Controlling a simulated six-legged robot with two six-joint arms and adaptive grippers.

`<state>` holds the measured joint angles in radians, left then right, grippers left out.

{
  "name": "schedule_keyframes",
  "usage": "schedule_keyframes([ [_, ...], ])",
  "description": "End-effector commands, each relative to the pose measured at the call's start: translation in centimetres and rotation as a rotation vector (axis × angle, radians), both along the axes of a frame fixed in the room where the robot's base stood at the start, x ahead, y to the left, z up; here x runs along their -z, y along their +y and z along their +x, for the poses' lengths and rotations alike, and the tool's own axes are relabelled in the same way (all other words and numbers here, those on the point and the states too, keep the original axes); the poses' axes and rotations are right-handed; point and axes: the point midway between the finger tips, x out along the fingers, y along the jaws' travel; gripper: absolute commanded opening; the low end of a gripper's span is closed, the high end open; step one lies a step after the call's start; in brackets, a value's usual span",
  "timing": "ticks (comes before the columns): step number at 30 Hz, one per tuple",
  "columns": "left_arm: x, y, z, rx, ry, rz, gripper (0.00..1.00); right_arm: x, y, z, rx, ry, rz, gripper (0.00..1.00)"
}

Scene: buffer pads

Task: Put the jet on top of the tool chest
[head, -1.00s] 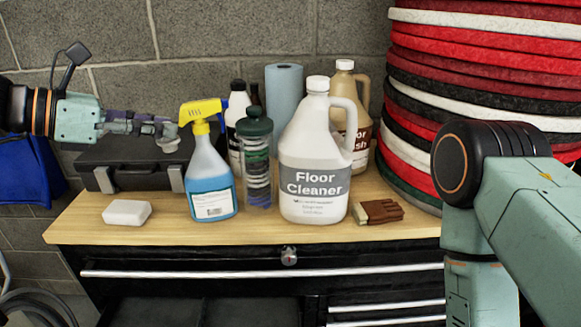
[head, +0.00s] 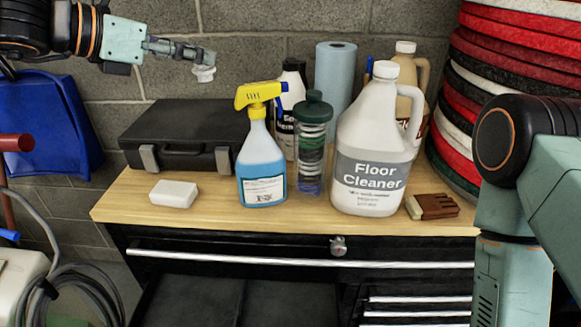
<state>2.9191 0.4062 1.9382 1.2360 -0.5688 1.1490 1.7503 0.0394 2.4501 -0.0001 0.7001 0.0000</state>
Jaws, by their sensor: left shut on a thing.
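My left gripper (head: 196,56) comes in from the upper left, shut on a small whitish thing (head: 204,73). The fingers hide much of this thing; it may be the jet, but its shape is too small to tell. It is held in the air, above the black case in the picture. The tool chest (head: 120,214) is black with a light wooden top and stands below, at the middle. Its top bears several items. My right gripper is out of view; only part of my right arm shows at the right.
On the top are a black case (head: 185,130), a white block (head: 174,194), a spray bottle (head: 262,170), a dark-lidded bottle (head: 312,145), a floor cleaner jug (head: 372,140) and a brush (head: 433,206). Bare wood shows along the front left. Stacked pads (head: 520,60) rise at the right.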

Motion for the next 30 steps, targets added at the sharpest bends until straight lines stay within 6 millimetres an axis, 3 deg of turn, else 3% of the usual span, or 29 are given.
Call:
schedule_keyframes([
  [5, 1.6, -0.1, 0.0, 0.001, 0.004, -0.001, 0.0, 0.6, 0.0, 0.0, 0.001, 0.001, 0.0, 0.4],
  [30, 20.9, 0.2, 0.3, 0.0, 0.005, -0.001, 0.0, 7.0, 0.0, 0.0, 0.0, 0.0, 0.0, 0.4],
])
